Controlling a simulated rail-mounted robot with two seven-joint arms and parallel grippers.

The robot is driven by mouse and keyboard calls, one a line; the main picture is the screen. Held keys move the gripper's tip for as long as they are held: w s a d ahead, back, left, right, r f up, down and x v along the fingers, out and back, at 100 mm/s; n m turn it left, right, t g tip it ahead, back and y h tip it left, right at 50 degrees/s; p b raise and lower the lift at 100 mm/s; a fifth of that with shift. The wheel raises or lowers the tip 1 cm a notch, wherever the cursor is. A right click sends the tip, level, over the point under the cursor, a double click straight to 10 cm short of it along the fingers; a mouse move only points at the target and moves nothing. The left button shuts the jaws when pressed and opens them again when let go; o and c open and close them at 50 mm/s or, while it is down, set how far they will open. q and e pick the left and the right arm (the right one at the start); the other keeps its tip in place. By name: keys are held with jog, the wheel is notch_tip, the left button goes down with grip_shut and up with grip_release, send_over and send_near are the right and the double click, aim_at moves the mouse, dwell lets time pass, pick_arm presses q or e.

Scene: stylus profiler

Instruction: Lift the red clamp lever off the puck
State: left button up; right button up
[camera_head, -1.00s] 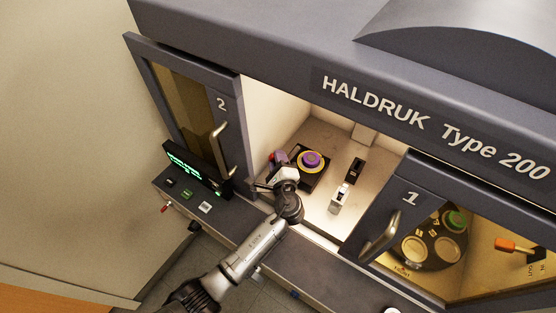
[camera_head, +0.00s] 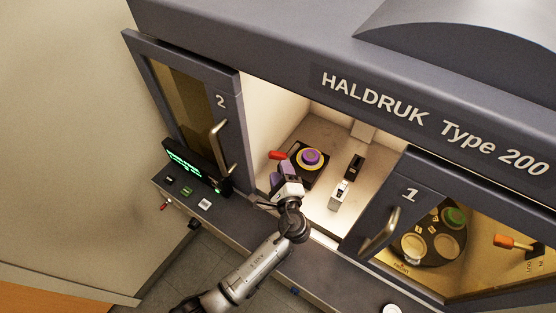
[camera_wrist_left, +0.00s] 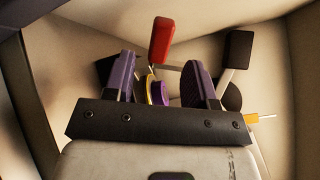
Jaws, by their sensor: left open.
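The red clamp lever (camera_head: 278,155) shows at the left of the puck inside the open chamber. In the left wrist view its red handle (camera_wrist_left: 162,40) stands up beyond the fingers. The puck (camera_head: 311,157), purple with a yellow ring, sits on a black square stage (camera_head: 318,176); in the wrist view it (camera_wrist_left: 160,92) is partly hidden behind the fingers. My left gripper (camera_head: 283,170) is in the chamber mouth, just in front of the lever. Its two purple-padded fingers (camera_wrist_left: 162,85) are apart, with nothing held between them. My right gripper is not in view.
A black and white device (camera_head: 345,185) stands right of the stage. Door 2 (camera_head: 200,110) stands open at left, and door 1 (camera_head: 400,215) is at right, with a round tray of discs behind its glass. A small lit screen (camera_head: 195,170) sits on the front ledge.

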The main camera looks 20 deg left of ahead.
pick_arm(q)
jog(key=v, duration=0.8)
